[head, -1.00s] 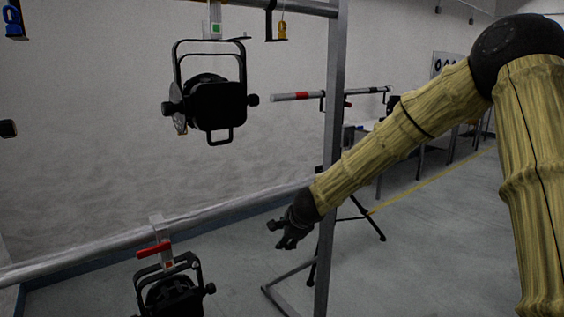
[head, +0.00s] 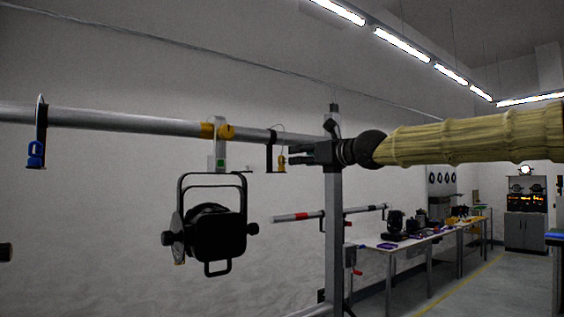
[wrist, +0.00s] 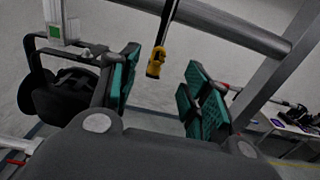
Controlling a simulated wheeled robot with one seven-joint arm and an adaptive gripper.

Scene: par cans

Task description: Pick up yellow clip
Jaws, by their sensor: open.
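The yellow clip (head: 282,163) hangs by a black holder from the upper metal bar, close to the upright post. In the wrist view the yellow clip (wrist: 155,64) hangs beyond the gap between my two teal finger pads. My gripper (head: 298,159) is at the upright post in the head view, its tips just right of the clip. In the wrist view my gripper (wrist: 162,88) is open, with nothing between its pads. The clip is in front of the fingers and appears untouched, though the exact distance is hard to tell.
The metal bar (head: 112,122) runs above the clip, and the upright post (head: 334,230) stands just right of it. A blue clip (head: 36,153) hangs at far left.

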